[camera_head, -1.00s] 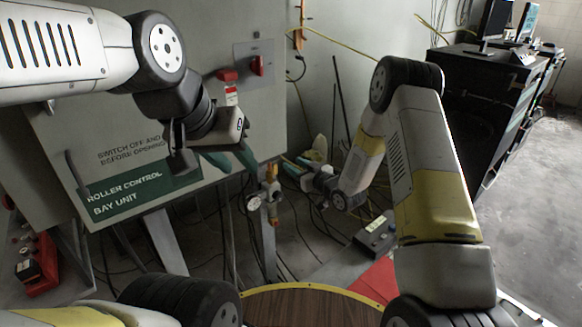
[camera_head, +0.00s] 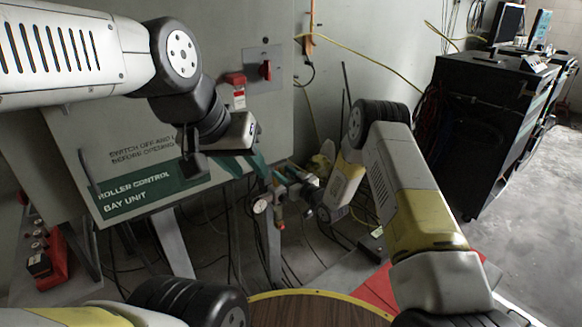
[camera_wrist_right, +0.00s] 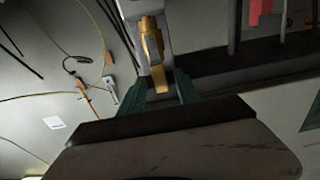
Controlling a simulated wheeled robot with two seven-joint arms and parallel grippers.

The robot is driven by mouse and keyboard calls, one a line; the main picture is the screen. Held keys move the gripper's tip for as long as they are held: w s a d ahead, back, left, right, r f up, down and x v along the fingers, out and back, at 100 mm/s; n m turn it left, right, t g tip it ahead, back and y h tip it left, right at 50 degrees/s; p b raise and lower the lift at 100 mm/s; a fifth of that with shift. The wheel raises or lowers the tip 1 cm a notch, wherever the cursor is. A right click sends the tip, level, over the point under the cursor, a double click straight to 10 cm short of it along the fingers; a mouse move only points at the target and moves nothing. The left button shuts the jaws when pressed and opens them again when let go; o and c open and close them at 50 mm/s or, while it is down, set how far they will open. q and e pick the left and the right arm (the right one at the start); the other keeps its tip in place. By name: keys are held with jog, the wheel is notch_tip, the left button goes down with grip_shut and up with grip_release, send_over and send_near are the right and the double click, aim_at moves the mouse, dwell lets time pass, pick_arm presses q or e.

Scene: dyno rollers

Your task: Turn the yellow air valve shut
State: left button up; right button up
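The yellow air valve shows in the right wrist view as a narrow yellow lever (camera_wrist_right: 153,45) on a pale metal post. My right gripper (camera_wrist_right: 160,92) has its two teal fingers apart, one on each side of the lever's near end. I cannot tell whether they touch it. In the head view my right gripper (camera_head: 284,186) is at the valve post, just right of and above a round white gauge (camera_head: 260,206), and largely hides the valve. My left gripper (camera_head: 248,168) hangs in front of the control cabinet, its teal fingers apart and empty.
The grey control cabinet (camera_head: 105,130) stands close behind my left arm, with a red rotary switch (camera_head: 264,70) on it. Cables hang around the valve post. A black cabinet (camera_head: 480,125) stands at right. Open floor (camera_head: 545,200) lies beyond it.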

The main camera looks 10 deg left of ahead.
grip_shut()
dwell(1.4)
